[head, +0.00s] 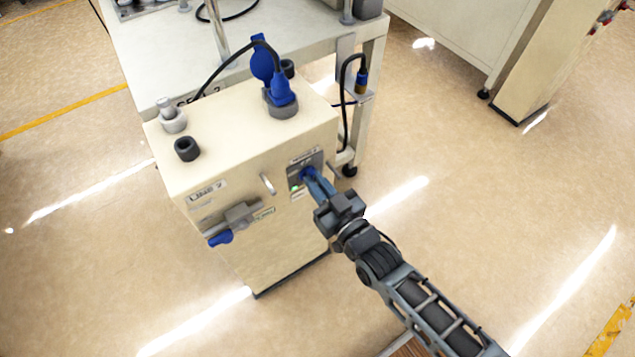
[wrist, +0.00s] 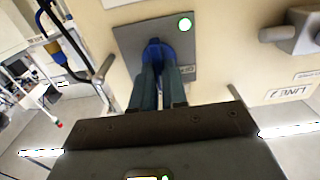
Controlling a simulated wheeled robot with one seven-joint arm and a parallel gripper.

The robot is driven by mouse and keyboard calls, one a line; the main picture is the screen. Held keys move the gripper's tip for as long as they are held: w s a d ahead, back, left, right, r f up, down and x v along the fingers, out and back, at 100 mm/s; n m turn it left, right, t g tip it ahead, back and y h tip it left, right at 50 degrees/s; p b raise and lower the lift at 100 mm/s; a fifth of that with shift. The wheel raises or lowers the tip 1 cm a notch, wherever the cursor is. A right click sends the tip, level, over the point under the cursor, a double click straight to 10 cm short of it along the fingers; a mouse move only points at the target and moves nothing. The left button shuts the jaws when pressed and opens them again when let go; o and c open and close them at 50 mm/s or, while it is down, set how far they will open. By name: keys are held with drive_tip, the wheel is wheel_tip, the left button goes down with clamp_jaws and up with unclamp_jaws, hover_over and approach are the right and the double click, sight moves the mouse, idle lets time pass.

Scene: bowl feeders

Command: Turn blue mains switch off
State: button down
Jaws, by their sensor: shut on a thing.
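The blue mains switch (head: 307,174) sits on a grey plate (head: 295,181) on the front face of a cream cabinet (head: 225,165), near its right edge. My gripper (head: 314,181) reaches it from the lower right and is shut on it. In the wrist view the blue switch knob (wrist: 157,47) shows between the two fingertips (wrist: 160,65), on the grey plate (wrist: 128,42). A lit green-white lamp (wrist: 185,24) is on the plate beside the knob. The fingers hide part of the knob, so its exact angle is hard to tell.
A blue plug (head: 281,90) with a black cable stands on the cabinet top. A grey valve with a blue handle (head: 220,238) and a small metal handle (head: 268,184) stick out left of the switch. A table (head: 150,62) stands behind. The floor to the right is clear.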

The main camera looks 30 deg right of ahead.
drive_tip(key=shift+n, duration=0.3)
drive_tip(key=shift+a+f+n+b, duration=0.1)
drive_tip(key=shift+n+b, duration=1.1)
drive_tip(key=shift+n, duration=1.65)
drive_tip(key=shift+a+f+n+b, duration=0.1)
drive_tip(key=shift+n+b, duration=1.05)
drive_tip(key=shift+n, duration=1.75)
drive_tip(key=shift+a+f+n+b, duration=0.1)
drive_tip(key=shift+n+b, duration=1.1)
drive_tip(key=shift+n, duration=1.65)
drive_tip(key=c, duration=1.2)
unclamp_jaws()
drive_tip(key=shift+o, duration=0.2)
drive_tip(key=shift+s, duration=0.1)
drive_tip(key=s, duration=0.7)
drive_tip(key=shift+s, duration=0.35)
